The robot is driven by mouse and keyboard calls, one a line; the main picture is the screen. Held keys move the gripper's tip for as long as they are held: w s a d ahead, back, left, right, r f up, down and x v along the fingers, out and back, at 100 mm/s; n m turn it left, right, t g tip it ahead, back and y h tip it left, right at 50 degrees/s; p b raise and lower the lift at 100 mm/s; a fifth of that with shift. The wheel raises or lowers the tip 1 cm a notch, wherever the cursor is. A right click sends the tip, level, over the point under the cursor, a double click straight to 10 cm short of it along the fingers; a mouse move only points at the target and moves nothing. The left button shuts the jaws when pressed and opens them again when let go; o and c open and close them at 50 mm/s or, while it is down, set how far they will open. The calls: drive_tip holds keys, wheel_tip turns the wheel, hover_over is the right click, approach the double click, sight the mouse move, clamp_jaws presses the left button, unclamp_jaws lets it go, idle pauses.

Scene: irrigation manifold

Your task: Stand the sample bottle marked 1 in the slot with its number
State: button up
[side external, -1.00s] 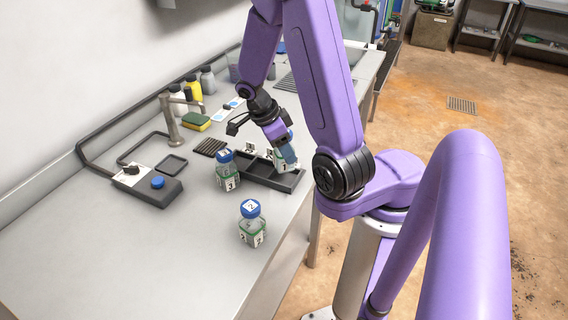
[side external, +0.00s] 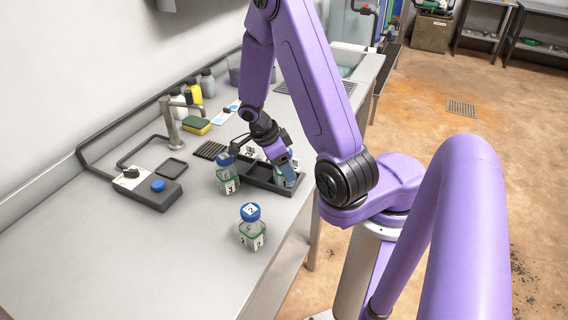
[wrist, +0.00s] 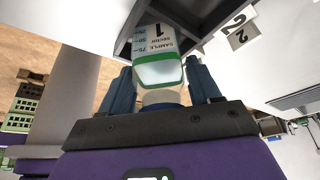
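The bottle marked 1 (wrist: 160,45), with a white label and green band, is between the fingers of my gripper (wrist: 162,88), which is shut on it near its neck. In the side view the gripper (side external: 286,174) holds it at the right end of the dark slotted rack (side external: 257,177). Its lower end is at or inside the rack's right compartment; whether it touches the floor there I cannot tell. The rack also shows in the wrist view (wrist: 122,45). A card marked 2 (wrist: 238,38) stands by the rack; the card nearest the bottle is hidden.
A blue-capped bottle marked 3 (side external: 228,178) stands close to the rack's left end. Another, marked 2 (side external: 252,230), stands nearer the front. A dark box with a blue button (side external: 157,188), a tap (side external: 169,122) and a sponge (side external: 196,125) lie further left. The front-left counter is clear.

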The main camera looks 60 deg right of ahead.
drive_tip(key=shift+o, duration=0.8)
drive_tip(key=shift+r, duration=0.15)
drive_tip(key=v, duration=1.2)
drive_tip(key=w+a+r+n+t, duration=0.2)
drive_tip(key=w+a+n, duration=0.45)
drive_tip(key=n, duration=0.85)
drive_tip(key=s+a+n+y, duration=0.1)
drive_tip(key=s+n, duration=0.9)
drive_tip(key=n, duration=0.2)
drive_tip(key=s+a+r+n+t+y, duration=0.1)
drive_tip(key=s+a+n+y, duration=0.1)
drive_tip(key=s+n, duration=0.9)
drive_tip(key=shift+a+r+n+y, duration=0.25)
drive_tip(key=shift+n+y, duration=0.05)
drive_tip(key=shift+n, duration=0.5)
